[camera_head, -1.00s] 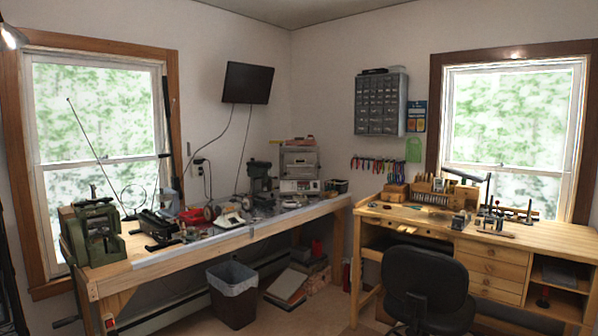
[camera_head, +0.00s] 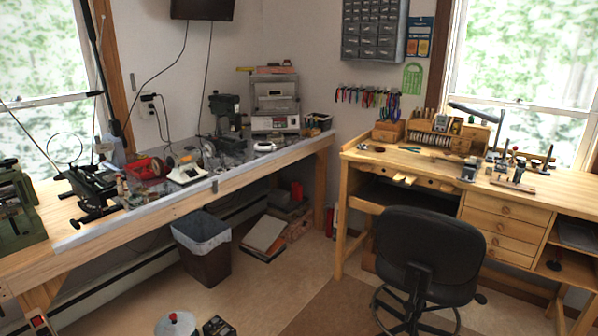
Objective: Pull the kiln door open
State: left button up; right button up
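A small grey boxy unit that looks like the kiln (camera_head: 275,98) stands at the far end of the left workbench, against the back wall. Its lower front is a pale panel with a small display and controls. The front above looks shut, though it is too small to be sure. Neither of my grippers shows in the head view.
The left workbench (camera_head: 190,196) is crowded with tools. A black office chair (camera_head: 425,258) stands before the wooden desk (camera_head: 500,205) at right. Floor between bin and chair looks clear.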

aim_at(287, 90)
jog(key=i+l, duration=0.1)
jog(key=i, duration=2.4)
jog(key=j+u, duration=0.05)
jog(key=j, duration=0.05)
